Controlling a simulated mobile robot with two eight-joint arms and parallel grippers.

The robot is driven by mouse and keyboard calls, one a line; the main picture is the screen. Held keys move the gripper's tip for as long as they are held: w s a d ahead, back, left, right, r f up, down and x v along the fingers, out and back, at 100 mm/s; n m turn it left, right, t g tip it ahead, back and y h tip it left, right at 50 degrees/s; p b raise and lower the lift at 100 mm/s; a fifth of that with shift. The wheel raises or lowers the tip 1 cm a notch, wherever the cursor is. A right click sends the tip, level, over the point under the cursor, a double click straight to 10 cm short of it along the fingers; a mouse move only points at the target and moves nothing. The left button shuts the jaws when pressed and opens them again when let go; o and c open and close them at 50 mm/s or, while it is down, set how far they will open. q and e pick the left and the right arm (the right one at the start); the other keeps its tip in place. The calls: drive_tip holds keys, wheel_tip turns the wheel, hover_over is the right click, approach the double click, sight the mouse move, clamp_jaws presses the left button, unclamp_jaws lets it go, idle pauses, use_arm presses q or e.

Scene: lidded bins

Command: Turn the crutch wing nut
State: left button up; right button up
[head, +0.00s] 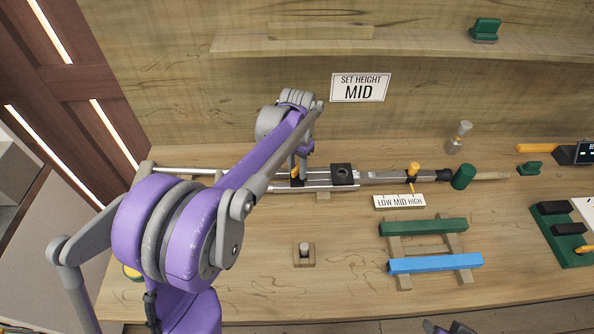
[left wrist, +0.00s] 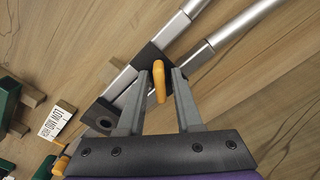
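The crutch (head: 375,178) lies along the bench, its two silver tubes running to the left and a grey shaft to the right. Its orange wing nut (head: 295,171) sits on a dark block between the tubes; it also shows in the left wrist view (left wrist: 158,82). My left gripper (head: 299,168) is over the nut. In the left wrist view its fingers (left wrist: 158,78) stand on either side of the nut with gaps, so it looks open. Only a dark piece, seemingly my right gripper (head: 448,327), shows at the bottom edge; its fingers are unclear.
A second orange knob (head: 413,169) stands on the shaft above a LOW MID HIGH label (head: 399,202). A SET HEIGHT MID sign (head: 360,87) is on the back wall. Green (head: 423,227) and blue (head: 434,263) bars lie in front. A small peg block (head: 304,256) stands nearby.

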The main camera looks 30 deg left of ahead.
use_arm(q)
clamp_jaws()
drive_tip(key=n, duration=0.4)
drive_tip(key=n, duration=0.4)
idle(0.4)
